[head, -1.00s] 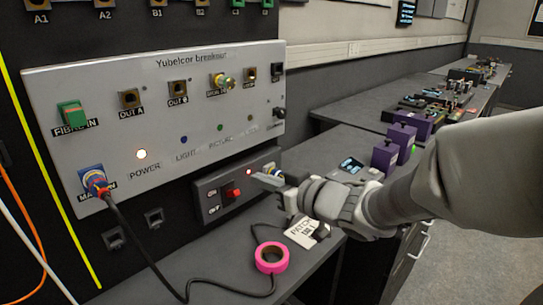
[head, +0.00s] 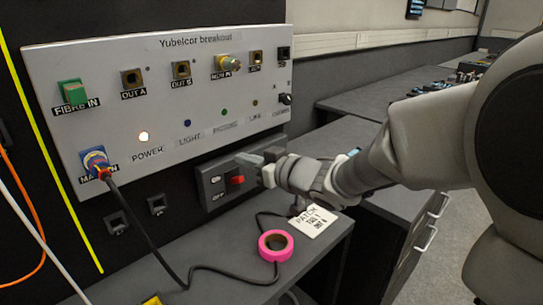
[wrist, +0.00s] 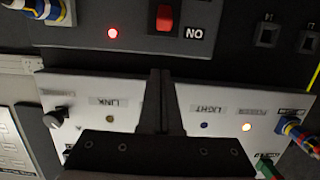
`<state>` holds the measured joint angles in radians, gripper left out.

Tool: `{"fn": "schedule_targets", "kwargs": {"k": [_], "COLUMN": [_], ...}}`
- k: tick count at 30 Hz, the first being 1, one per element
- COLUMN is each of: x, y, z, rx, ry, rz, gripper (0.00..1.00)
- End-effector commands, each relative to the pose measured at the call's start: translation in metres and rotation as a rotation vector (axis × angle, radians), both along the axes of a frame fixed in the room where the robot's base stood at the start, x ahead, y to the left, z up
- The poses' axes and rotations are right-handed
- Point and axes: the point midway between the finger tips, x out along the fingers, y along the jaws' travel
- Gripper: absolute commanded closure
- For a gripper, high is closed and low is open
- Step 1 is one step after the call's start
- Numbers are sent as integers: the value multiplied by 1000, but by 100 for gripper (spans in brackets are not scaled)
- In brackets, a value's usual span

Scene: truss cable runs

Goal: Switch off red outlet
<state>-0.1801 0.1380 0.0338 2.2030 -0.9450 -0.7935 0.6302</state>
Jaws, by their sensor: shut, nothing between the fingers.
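The red rocker switch (head: 237,180) sits on a small dark outlet panel (head: 215,203) below the grey breakout panel. An "OFF" label is below left of the switch. In the wrist view, which is upside down, the red switch (wrist: 165,17) is at the top edge with "NO" lettering beside it and a lit red lamp (wrist: 112,33) nearby. In the head view my gripper hides where that lamp would be. My gripper (head: 246,158) is shut and empty, its tips just above right of the switch; contact cannot be told. Its closed fingers (wrist: 160,76) also show in the wrist view.
The Yubelcor breakout panel (head: 118,55) with plugs and a lit power lamp (head: 143,136) is above. A black cable (head: 150,240) hangs down to the bench. A pink tape roll (head: 276,245) and a patch card (head: 312,221) lie on the bench below.

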Motion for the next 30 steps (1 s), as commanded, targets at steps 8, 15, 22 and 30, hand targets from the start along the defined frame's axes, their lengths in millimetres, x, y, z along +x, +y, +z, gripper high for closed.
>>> {"fn": "schedule_targets", "kwargs": {"k": [8,15,22,30], "x": [16,9,9,8], "y": [18,10,9,9], "z": [-28,-41,-41,-41], "rx": [-2,0,0,0], "ry": [3,0,0,0], "rz": [-1,-1,-1,-1], "gripper": [100,100,100,100]}}
